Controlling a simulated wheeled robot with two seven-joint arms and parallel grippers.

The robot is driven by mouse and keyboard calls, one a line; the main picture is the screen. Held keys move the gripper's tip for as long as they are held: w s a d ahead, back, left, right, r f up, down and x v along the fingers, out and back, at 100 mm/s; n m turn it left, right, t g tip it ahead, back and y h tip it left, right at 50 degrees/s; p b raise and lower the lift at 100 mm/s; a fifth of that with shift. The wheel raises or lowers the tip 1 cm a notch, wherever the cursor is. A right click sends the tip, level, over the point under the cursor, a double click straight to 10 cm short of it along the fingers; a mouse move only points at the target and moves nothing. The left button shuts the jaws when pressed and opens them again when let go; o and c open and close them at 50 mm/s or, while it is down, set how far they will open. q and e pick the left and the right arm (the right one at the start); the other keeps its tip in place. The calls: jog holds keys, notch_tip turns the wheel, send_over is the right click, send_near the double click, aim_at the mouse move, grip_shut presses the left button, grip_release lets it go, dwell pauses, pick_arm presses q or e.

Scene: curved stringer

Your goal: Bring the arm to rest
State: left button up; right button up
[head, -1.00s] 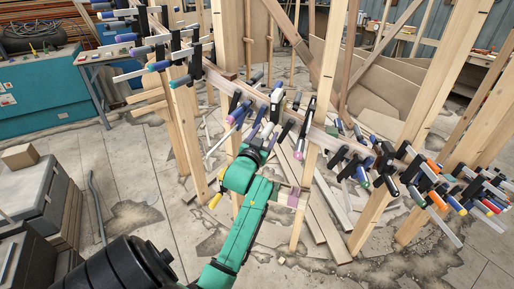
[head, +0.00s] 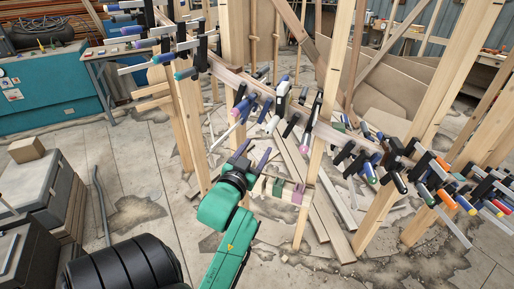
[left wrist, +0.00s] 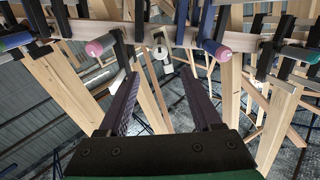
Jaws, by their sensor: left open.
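My left gripper (head: 252,154) is open, with two dark purple fingers apart and nothing visible between them. It points up toward the curved wooden stringer (head: 228,82), which is lined with bar clamps (head: 243,103). In the left wrist view the open fingers (left wrist: 158,76) frame a gap below the stringer (left wrist: 181,36). A pink-handled clamp (left wrist: 100,46) and a blue-handled clamp (left wrist: 205,25) hang just beyond the fingertips. The fingers look apart from the clamps. My right gripper is not in view.
Wooden posts (head: 313,160) support the stringer close to my left arm. A grey case (head: 35,190) stands at left. Loose boards (head: 325,215) lie on the floor. Open concrete lies at left centre.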

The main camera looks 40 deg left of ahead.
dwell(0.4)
